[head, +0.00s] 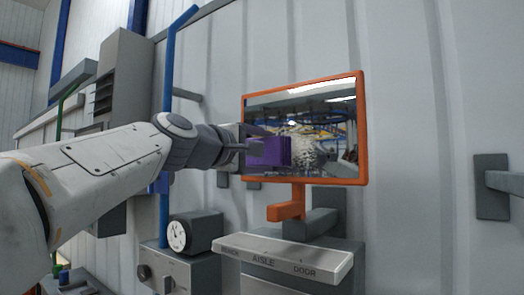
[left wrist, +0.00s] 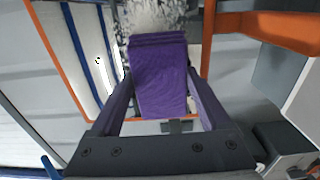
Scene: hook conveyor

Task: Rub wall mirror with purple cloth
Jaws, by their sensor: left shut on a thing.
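The wall mirror (head: 335,115) has an orange frame and sits in front of the grey wall. A pale speckled patch (head: 310,142) covers its lower middle; this patch also shows in the left wrist view (left wrist: 160,15). My left gripper (head: 246,150) is shut on the folded purple cloth (head: 268,151), in front of the mirror's lower left. In the left wrist view the cloth (left wrist: 160,75) lies between both fingers, its far edge by the speckled patch. I cannot tell whether it touches the glass. My right gripper is not in view.
Below the mirror are an orange bracket (head: 287,209) and a control box with a lettered sloped panel (head: 285,258). A round dial gauge (head: 179,236) stands to its left. A blue pipe (head: 170,90) runs up the wall near my left arm. A grey wall bracket (head: 492,187) is at the right.

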